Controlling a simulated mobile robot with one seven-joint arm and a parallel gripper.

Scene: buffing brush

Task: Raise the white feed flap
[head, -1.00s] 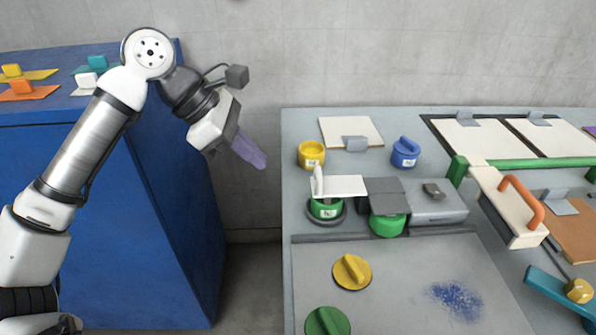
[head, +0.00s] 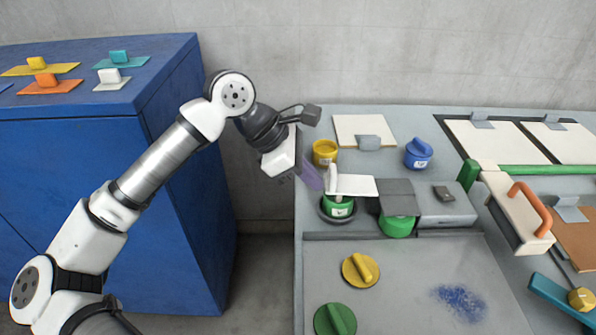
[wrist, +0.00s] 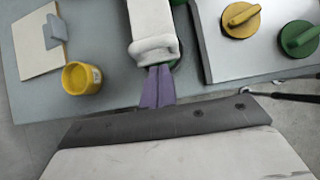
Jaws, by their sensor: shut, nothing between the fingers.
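The white feed flap (head: 356,185) lies about level over a green pot (head: 338,207), with a short upright part at its left end. In the wrist view the flap (wrist: 150,20) runs up from a rounded end just beyond my fingertips. My gripper (head: 316,182) has purple fingers, which are shut together and empty, beside the flap's left end. The fingertips also show in the wrist view (wrist: 160,70), right at the flap's rounded end. I cannot tell whether they touch it. The green pot is mostly hidden there.
A grey block (head: 447,206) and a second green pot (head: 397,227) stand right of the flap. A yellow pot (head: 325,152) is close behind my fingers, and a blue pot (head: 418,153) is further right. A yellow knob (head: 360,270) sits in front. A blue cabinet (head: 180,200) stands left.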

